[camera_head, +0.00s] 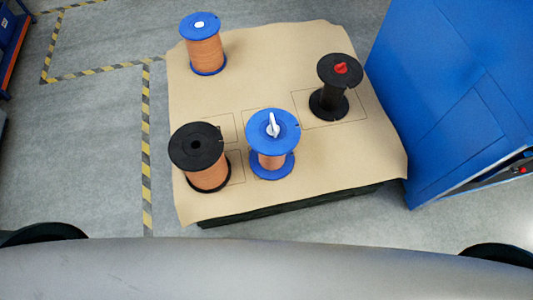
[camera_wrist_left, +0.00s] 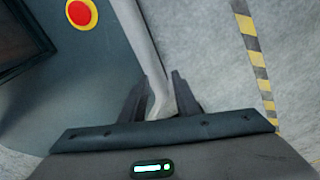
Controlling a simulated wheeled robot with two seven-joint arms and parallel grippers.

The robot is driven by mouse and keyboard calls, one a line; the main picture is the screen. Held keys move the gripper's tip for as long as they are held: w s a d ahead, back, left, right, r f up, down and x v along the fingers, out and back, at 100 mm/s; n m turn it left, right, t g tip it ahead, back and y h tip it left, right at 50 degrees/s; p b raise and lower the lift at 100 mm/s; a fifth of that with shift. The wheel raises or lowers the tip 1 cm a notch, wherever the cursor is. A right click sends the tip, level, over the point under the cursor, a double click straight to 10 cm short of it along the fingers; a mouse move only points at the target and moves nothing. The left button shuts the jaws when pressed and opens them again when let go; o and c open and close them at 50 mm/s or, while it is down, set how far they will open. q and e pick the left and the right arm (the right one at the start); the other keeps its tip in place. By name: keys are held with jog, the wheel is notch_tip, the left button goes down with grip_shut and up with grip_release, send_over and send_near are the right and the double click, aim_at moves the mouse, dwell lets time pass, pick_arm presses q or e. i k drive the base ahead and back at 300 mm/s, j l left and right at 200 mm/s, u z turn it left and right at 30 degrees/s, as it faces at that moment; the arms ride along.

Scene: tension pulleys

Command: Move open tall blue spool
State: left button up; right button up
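Two blue-flanged spools with copper-coloured winding stand upright on the brown table top. One blue spool (camera_head: 206,52) is at the back left, with a small white piece on its top. The other blue spool (camera_head: 272,128) is at the front middle, with a white lever-like piece on top. I cannot tell which one the task calls open. My left gripper (camera_wrist_left: 160,88) shows only in the left wrist view; its two dark fingers are apart, with a grey shape seen between them. No spool shows in that view. My right gripper is in neither view.
A black spool with copper winding (camera_head: 196,147) stands front left, and a black spool with a red knob (camera_head: 341,72) stands right. Outlined rectangles mark the brown table top (camera_head: 262,58). A blue cabinet (camera_head: 458,80) stands close on the right. Yellow-black tape (camera_head: 147,150) runs along the floor.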

aim_at(271, 158)
jog(key=k+l+u, duration=0.1)
jog(key=l, duration=0.35)
jog(key=k+l+u, duration=0.1)
jog(key=l, duration=0.3)
jog(key=k+l+u, duration=0.15)
jog(key=l, duration=0.25)
jog(key=k+l+u, duration=0.1)
jog(key=k+l, duration=0.2)
jog(key=k+l+u, duration=0.1)
jog(key=l, duration=0.4)
jog(key=k, duration=0.1)
